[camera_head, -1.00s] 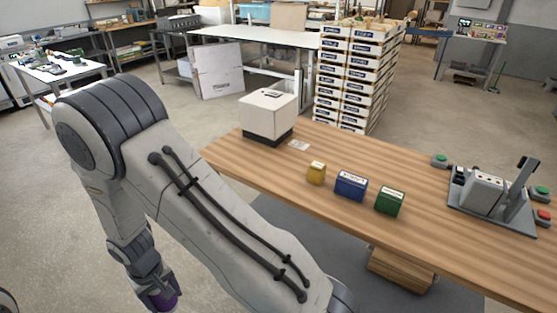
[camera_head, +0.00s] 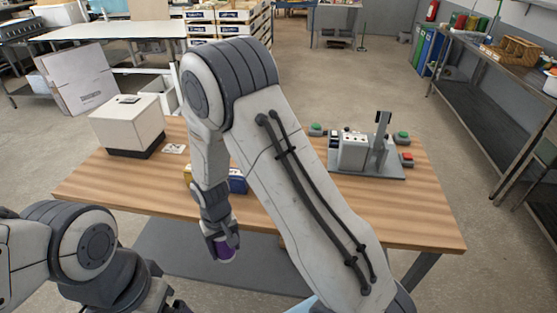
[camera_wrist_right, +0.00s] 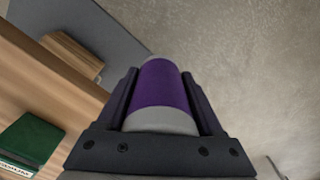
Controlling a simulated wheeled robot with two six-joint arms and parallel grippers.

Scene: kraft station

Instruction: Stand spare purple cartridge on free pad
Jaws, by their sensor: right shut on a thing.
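The purple cartridge (camera_head: 224,251) is held in my right gripper (camera_head: 226,244), in front of the wooden table's near edge in the head view. In the right wrist view the cartridge (camera_wrist_right: 162,84) shows a purple band with a pale grey end, between the two dark fingers of the gripper (camera_wrist_right: 165,95), which is shut on it. I cannot make out a free pad; my right arm hides part of the tabletop. My left arm is at the lower left of the head view, its gripper not visible.
On the wooden table (camera_head: 420,215) stand a white box-shaped machine (camera_head: 128,122), a small card (camera_head: 174,149), partly hidden yellow (camera_head: 187,173) and blue (camera_head: 238,182) boxes, and a grey device (camera_head: 353,150) with buttons. A green box (camera_wrist_right: 32,138) shows in the wrist view.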

